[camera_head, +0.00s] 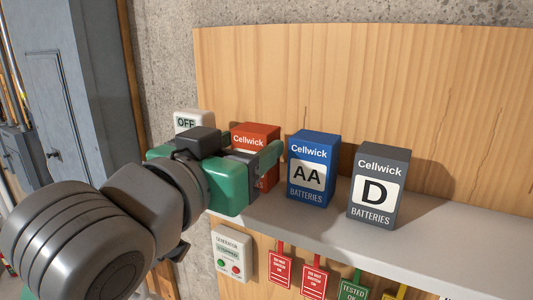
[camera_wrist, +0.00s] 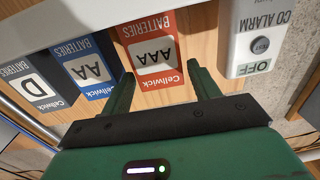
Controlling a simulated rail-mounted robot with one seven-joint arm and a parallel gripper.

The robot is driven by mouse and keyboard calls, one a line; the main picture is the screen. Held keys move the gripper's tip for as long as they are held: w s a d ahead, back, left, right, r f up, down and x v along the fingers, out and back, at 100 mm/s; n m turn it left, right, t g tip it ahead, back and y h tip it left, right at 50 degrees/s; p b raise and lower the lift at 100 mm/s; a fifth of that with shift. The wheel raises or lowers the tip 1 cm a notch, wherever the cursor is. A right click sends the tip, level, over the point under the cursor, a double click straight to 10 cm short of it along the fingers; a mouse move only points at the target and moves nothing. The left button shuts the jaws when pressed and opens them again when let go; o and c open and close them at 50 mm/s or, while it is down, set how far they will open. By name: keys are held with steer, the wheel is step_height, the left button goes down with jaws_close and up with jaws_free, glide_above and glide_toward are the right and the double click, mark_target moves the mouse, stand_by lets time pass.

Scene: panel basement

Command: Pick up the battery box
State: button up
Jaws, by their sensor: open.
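Three Cellwick battery boxes stand upright on a pale shelf. The red box (camera_head: 256,130) is partly hidden behind my gripper in the head view; the wrist view shows it as AAA (camera_wrist: 151,45). The blue AA box (camera_head: 313,170) stands to its right, and the dark grey D box (camera_head: 378,187) is farthest right. They also show in the wrist view, blue (camera_wrist: 87,67) and grey (camera_wrist: 35,86), upside down. My gripper (camera_head: 252,144) is open in front of the red box. In the wrist view its fingertips (camera_wrist: 160,69) line up with the red box's two sides; contact cannot be told.
A white CO alarm marked OFF (camera_head: 193,121) stands left of the red box, close to one finger in the wrist view (camera_wrist: 258,40). A wooden panel (camera_head: 360,80) rises behind the shelf (camera_head: 430,246).

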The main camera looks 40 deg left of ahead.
steer(key=p+x, duration=0.1)
steer(key=x, duration=0.3)
steer(key=shift+w+a+r+p, duration=0.15)
steer(key=shift+w+p, duration=0.15)
steer(key=shift+w, duration=0.35)
steer(key=c, duration=0.9)
